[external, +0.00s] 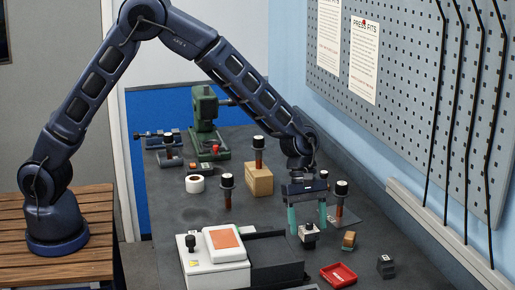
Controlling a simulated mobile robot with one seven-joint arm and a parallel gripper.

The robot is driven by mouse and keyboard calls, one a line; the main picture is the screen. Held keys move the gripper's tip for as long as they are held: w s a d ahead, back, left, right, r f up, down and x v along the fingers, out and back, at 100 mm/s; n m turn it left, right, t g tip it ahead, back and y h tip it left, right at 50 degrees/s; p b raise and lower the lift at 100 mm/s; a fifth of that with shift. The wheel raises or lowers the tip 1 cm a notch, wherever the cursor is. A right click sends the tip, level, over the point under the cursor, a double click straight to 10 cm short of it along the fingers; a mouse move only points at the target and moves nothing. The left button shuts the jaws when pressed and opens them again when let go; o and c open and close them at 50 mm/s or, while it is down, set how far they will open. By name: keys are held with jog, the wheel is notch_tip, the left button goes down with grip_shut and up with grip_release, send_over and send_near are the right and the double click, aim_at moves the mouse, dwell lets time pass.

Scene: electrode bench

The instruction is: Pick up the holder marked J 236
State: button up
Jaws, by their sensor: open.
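My gripper (308,227) is at the right part of the dark bench, pointing down with its two teal fingers apart. A small dark block with a pale top (309,235) appears between or just behind the fingertips; I cannot tell if they touch it. Another small dark block with a light label (386,266) sits at the front right. Upright black-topped pieces with reddish-brown lower parts stand at the left (227,190), on a tan block (258,150) and right of my gripper (341,200). No marking is legible, so I cannot tell which is J 236.
A red tray (338,274) and a small brown-and-dark block (348,240) lie near the front right. A white device with an orange panel (222,243) stands front left. A tape roll (194,184) and green machine (206,125) are farther back. A pegboard wall (410,90) borders the right.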

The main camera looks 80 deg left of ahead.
jog(key=shift+x, duration=1.45)
jog(key=shift+w, duration=0.1)
jog(key=c, duration=1.3)
jog(key=shift+r, duration=0.1)
